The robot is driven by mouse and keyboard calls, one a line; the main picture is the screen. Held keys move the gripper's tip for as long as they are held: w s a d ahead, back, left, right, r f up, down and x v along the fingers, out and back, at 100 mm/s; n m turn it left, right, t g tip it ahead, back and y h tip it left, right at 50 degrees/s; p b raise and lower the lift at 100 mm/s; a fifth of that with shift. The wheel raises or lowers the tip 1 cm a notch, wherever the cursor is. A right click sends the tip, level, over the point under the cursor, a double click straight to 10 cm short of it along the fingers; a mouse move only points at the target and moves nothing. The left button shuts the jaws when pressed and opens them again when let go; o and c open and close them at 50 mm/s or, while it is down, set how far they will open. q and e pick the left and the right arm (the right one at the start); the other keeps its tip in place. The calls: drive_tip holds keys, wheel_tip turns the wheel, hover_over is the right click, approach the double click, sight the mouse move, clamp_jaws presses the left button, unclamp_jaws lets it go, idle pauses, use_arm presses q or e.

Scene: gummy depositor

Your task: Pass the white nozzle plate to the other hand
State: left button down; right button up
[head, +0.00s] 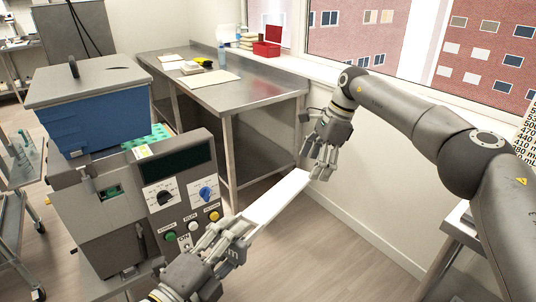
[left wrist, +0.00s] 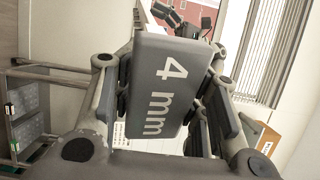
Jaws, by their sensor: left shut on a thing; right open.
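The white nozzle plate (head: 278,197) is a long flat bar, held in the air beside the depositor and slanting up to the right. My left gripper (head: 240,228) is shut on its near end. In the left wrist view the plate (left wrist: 165,80) shows a face marked "4 mm" between my left fingers. My right gripper (head: 321,172) is open at the plate's far end, fingers pointing down. I cannot tell whether its fingers touch the plate. It also shows small at the top of the left wrist view (left wrist: 182,22).
The depositor (head: 155,195), with a blue hopper (head: 95,122), dials and coloured buttons, stands close on the left. A window wall is at the right. Open floor lies below the plate.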

sight(267, 202)
drive_tip(key=s+a+r+n, duration=0.1)
drive_tip(key=a, duration=0.1)
drive_tip(key=s+a+r+n, duration=0.2)
drive_tip(key=a, duration=0.1)
drive_tip(key=s+a+r+n+h, duration=0.1)
drive_tip(key=s+a+r, duration=0.1)
drive_tip(key=a, duration=0.1)
drive_tip(key=shift+g, duration=0.4)
drive_tip(key=s+a+r+n+h, duration=0.3)
drive_tip(key=s+a+r+n, duration=0.3)
drive_tip(key=s, duration=0.2)
use_arm(q)
drive_tip(key=shift+a, duration=0.1)
use_arm(e)
drive_tip(key=shift+t, duration=0.3)
wheel_tip(267, 202, down, 12)
drive_tip(key=shift+d+r, duration=0.1)
drive_tip(key=shift+d, duration=0.05)
drive_tip(key=shift+c, duration=0.4)
drive_tip(key=c, duration=1.2)
use_arm(q)
drive_tip(key=c, duration=0.7)
unclamp_jaws()
drive_tip(key=shift+c, duration=0.2)
